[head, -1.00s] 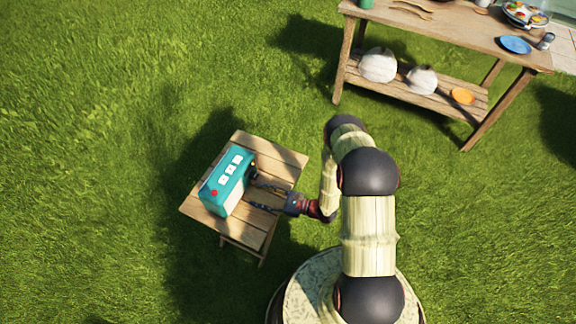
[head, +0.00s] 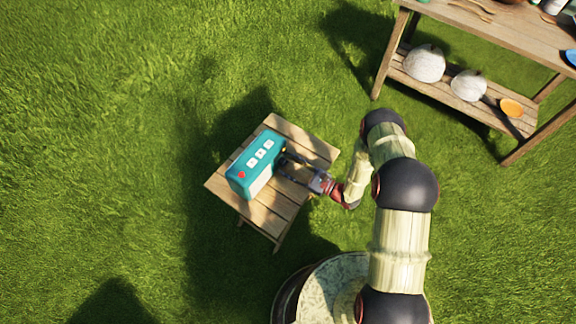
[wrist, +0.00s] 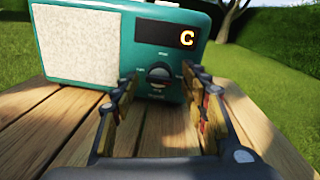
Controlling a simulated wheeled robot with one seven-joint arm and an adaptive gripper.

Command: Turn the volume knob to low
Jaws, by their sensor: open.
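A teal radio (head: 247,180) stands on a small wooden slatted table. The wrist view shows its front (wrist: 125,40), with a pale speaker panel on the left and a dark display reading an orange "C". A round dark knob (wrist: 159,73) sits below the display, with a light mark on it. Small labels around it are too blurred to read. My gripper (head: 283,166) is at the radio's front. In the wrist view its open fingers (wrist: 160,80) stand left and right of the knob, with a gap on each side. I cannot tell how far the fingertips are from the panel.
The small table (head: 277,214) has bare slats in front of the radio. A larger wooden table (head: 500,40) stands at the upper right, with two pale round objects and an orange dish (head: 511,108) on its lower shelf. Grass surrounds both tables.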

